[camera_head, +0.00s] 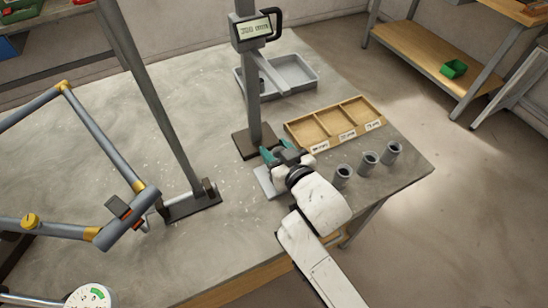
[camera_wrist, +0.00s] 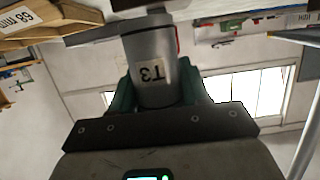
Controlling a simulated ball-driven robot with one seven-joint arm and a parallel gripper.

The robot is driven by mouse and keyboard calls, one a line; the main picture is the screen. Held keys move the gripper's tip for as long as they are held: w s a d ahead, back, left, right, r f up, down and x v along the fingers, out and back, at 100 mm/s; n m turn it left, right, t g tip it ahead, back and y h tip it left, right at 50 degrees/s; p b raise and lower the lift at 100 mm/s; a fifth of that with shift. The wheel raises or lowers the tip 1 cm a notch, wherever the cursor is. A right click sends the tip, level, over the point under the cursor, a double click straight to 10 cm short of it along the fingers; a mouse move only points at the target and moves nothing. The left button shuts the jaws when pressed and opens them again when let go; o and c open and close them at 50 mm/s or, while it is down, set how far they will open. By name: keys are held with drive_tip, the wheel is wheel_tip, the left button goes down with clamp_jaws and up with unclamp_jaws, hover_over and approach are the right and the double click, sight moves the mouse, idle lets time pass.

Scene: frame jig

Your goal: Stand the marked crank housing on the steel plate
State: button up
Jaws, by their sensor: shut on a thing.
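My gripper (camera_head: 283,156) has teal fingers and is shut on a grey cylindrical crank housing. In the wrist view the housing (camera_wrist: 150,52) sits between the fingers (camera_wrist: 155,88); its pale label reads T3 upside down, and a thin red mark shows on its right side. In the head view my gripper mostly hides the held housing. The pale steel plate (camera_head: 266,183) lies on the table below and just left of my gripper, partly covered by it. I cannot tell whether the housing touches the plate.
Several things stand close by: grey hollow cylinders (camera_head: 369,161) in a row on the right, a labelled wooden three-compartment tray (camera_head: 318,146) behind, and a column with a display (camera_head: 252,110). A grey tray (camera_head: 300,84) lies farther back. A bike frame in a stand (camera_head: 192,205) occupies the left.

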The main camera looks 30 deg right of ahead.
drive_tip(key=shift+w+f, duration=0.2)
drive_tip(key=shift+f, duration=0.1)
drive_tip(key=shift+w+a+f, duration=0.1)
drive_tip(key=shift+a+f, duration=0.05)
drive_tip(key=shift+f, duration=1.45)
drive_tip(key=shift+f+b, duration=0.2)
drive_tip(key=shift+b, duration=0.2)
drive_tip(key=o, duration=1.1)
drive_tip(key=shift+r, duration=0.15)
drive_tip(key=v, duration=1.2)
drive_tip(key=shift+b, duration=0.35)
